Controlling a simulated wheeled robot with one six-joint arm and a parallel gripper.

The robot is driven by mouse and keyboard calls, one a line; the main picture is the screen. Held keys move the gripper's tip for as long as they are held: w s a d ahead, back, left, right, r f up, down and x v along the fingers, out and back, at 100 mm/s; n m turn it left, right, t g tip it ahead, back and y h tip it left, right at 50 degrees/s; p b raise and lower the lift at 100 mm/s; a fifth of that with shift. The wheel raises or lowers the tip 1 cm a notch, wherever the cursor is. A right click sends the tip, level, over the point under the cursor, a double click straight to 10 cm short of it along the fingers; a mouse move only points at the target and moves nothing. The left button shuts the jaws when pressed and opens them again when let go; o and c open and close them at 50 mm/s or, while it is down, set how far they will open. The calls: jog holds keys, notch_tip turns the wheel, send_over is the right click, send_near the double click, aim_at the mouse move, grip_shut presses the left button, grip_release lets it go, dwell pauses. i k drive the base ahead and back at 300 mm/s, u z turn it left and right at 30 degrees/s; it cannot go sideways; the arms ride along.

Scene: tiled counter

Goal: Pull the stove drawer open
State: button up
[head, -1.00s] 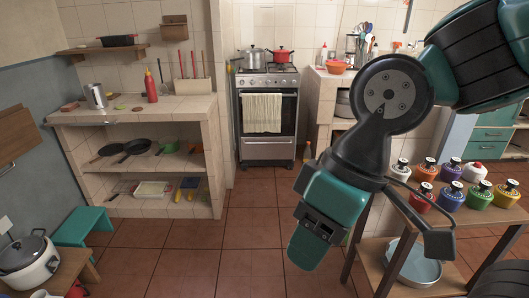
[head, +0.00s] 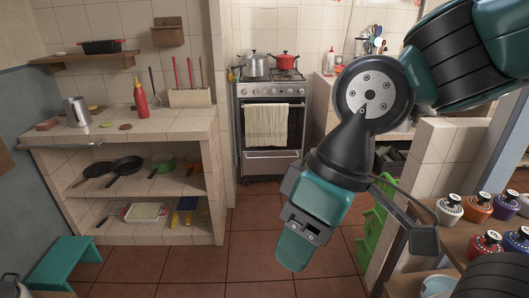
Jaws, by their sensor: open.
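The stove (head: 240,120) stands against the back wall in the head view, with a pale towel (head: 266,128) hanging over its oven door. Its light metal drawer (head: 271,166) is low on the front, below the oven door, and looks shut. My gripper (head: 291,257) points downward at the lower middle of the view, well in front of the stove and to the right of the drawer in the picture. It is open and apart from everything; its fingertips are hard to make out.
A tiled counter with shelves (head: 150,185) stands left of the stove. A green crate (head: 372,222) and a tiled wall end (head: 440,170) are at the right, near a table with several colored pots. A teal stool (head: 68,262) is at lower left. Tiled floor (head: 250,225) before the stove is clear.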

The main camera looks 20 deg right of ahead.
aim_at(263, 161)
jog(key=z, duration=0.2)
jog(key=i, duration=2.1)
jog(key=z, duration=0.75)
jog(key=i, duration=1.15)
jog(key=z, duration=0.25)
